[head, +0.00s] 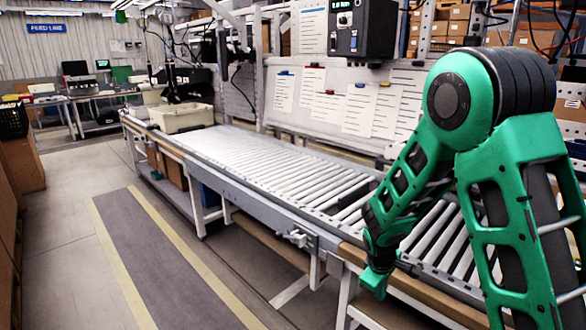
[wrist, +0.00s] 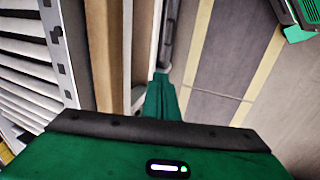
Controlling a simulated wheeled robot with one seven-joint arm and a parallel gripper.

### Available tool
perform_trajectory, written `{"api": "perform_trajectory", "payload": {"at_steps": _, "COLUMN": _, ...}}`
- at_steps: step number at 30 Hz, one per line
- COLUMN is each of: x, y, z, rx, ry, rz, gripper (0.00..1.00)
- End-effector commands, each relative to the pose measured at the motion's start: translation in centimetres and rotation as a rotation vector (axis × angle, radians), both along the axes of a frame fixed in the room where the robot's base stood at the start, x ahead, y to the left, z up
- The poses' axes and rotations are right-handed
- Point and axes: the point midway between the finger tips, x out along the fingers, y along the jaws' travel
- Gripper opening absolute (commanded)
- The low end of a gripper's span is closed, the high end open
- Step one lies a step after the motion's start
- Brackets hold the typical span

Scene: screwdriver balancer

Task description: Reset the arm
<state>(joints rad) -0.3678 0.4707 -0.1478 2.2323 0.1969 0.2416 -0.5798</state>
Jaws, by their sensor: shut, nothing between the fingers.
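My green and black arm (head: 462,120) fills the right side of the head view, bent with its elbow joint high and its forearm slanting down to the left. My gripper (head: 375,284) points down beside the front edge of the roller conveyor (head: 265,165). In the wrist view my gripper (wrist: 161,98) is shut and empty, its green fingers together over the gap beside the conveyor's edge. I cannot tell whether the fingertips touch anything. The conveyor rollers (wrist: 25,70) show at the left of that view.
A beige bin (head: 182,117) stands at the conveyor's far end. A panel with paper sheets (head: 340,105) and a dark control box (head: 362,28) stand behind the conveyor. The floor lane with yellow stripes (head: 160,240) is clear at the left.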

Motion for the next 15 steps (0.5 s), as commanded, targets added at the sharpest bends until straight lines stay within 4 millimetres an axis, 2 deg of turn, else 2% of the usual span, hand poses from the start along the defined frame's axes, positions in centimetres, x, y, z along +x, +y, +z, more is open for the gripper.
{"api": "perform_trajectory", "payload": {"at_steps": 1, "x": -0.4, "y": -0.3, "z": 1.9, "rx": 0.030, "ry": -0.018, "rz": -0.041, "gripper": 0.00}}
{"api": "perform_trajectory", "payload": {"at_steps": 3, "x": -1.2, "y": -0.7, "z": 3.9, "rx": 0.067, "ry": -0.034, "rz": -0.095, "gripper": 0.00}}
{"api": "perform_trajectory", "payload": {"at_steps": 8, "x": -3.4, "y": -1.5, "z": 8.5, "rx": 0.148, "ry": -0.068, "rz": -0.216, "gripper": 0.00}}
{"api": "perform_trajectory", "payload": {"at_steps": 15, "x": -7.4, "y": -2.7, "z": 14.5, "rx": 0.257, "ry": -0.120, "rz": -0.383, "gripper": 0.00}}
